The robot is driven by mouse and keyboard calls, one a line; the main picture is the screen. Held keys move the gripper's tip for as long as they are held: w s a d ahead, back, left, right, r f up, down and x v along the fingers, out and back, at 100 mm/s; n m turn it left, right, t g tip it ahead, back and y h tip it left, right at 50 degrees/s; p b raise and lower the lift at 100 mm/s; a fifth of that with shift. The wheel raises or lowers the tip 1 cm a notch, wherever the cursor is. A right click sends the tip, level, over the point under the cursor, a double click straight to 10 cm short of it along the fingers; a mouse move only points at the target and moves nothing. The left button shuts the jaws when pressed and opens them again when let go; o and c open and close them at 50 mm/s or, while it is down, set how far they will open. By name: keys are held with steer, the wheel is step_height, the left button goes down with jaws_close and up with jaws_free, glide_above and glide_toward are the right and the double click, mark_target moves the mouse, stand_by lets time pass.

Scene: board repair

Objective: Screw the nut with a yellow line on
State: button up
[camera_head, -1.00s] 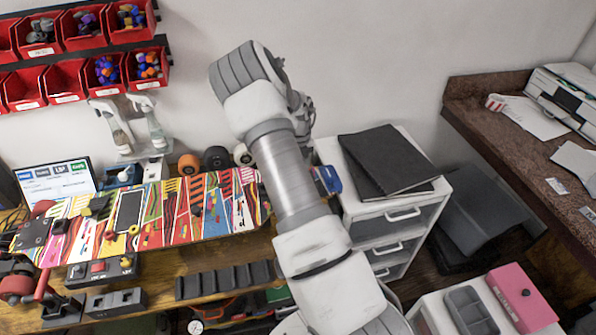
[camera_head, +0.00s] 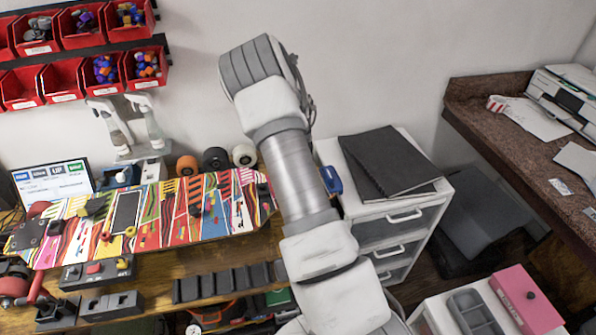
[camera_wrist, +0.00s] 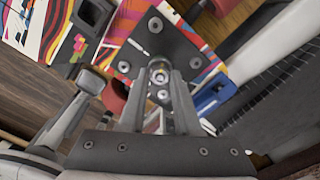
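The colourful skateboard deck (camera_head: 165,205) lies across the workbench. My gripper is hidden behind my arm in the head view. In the wrist view my gripper (camera_wrist: 160,72) points at a dark metal plate (camera_wrist: 172,42) with several round bolt heads or holes. A small shiny metal nut (camera_wrist: 159,74) sits between the two fingertips, which appear to touch it on both sides. I cannot make out a yellow line on it, nor whether it sits on a bolt. The deck's striped surface (camera_wrist: 120,25) shows behind the plate.
Orange, black and white wheels (camera_head: 215,159) stand behind the deck. A dark slotted rack (camera_head: 228,283) lies in front of it. A white drawer cabinet (camera_head: 405,215) with a black notebook (camera_head: 390,168) is close on my arm's right. Red bins (camera_head: 60,80) hang on the wall.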

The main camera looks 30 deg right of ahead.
jaws_close()
steer(key=shift+r+m+p, duration=0.15)
steer(key=shift+m+p, duration=0.25)
steer(key=shift+m, duration=0.1)
steer(key=m+p, duration=0.1)
steer(key=m, duration=0.2)
steer(key=shift+m, duration=0.4)
steer(key=o, duration=0.9)
jaws_free()
steer(key=shift+c, duration=1.2)
